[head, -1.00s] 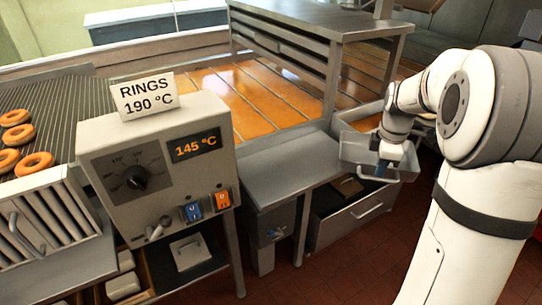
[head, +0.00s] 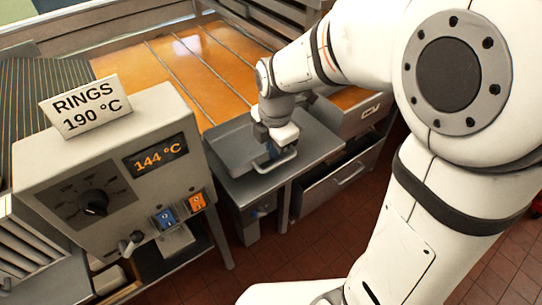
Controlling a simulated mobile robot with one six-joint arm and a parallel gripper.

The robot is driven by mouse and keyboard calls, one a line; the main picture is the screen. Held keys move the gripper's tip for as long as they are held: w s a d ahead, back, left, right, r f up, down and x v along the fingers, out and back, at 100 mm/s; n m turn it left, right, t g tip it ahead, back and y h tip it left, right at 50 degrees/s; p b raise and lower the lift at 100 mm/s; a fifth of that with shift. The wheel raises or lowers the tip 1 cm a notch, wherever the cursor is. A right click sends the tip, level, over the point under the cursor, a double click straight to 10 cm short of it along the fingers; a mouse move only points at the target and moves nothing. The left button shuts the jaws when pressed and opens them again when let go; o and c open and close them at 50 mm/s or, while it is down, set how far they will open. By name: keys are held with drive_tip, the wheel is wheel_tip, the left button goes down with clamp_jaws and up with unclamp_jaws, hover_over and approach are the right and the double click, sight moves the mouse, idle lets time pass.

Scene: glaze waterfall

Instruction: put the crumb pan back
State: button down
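The crumb pan (head: 228,148) is a shallow grey metal tray with a bar handle (head: 277,161) on its near right side. It is level, over the grey side table (head: 315,148) just right of the control box. I cannot tell whether it rests on the table or hangs slightly above it. My gripper (head: 268,150) points down at the handle end of the pan and appears shut on it. The white gripper body hides much of the fingers and part of the handle.
The control box (head: 90,160) with a "RINGS 190 °C" card (head: 86,107) stands close left of the pan and reads 144 °C. Orange oil (head: 165,65) lies behind. A drawer (head: 340,185) is below right. My arm covers the right side.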

drive_tip(key=shift+s+a+f, duration=0.1)
drive_tip(key=shift+a+f, duration=0.05)
drive_tip(key=shift+f, duration=2)
drive_tip(key=c, duration=2.1)
unclamp_jaws()
drive_tip(key=shift+f, duration=0.2)
drive_tip(key=shift+c, duration=0.2)
drive_tip(key=o, duration=0.5)
drive_tip(key=shift+c, duration=0.2)
drive_tip(key=shift+r, duration=0.1)
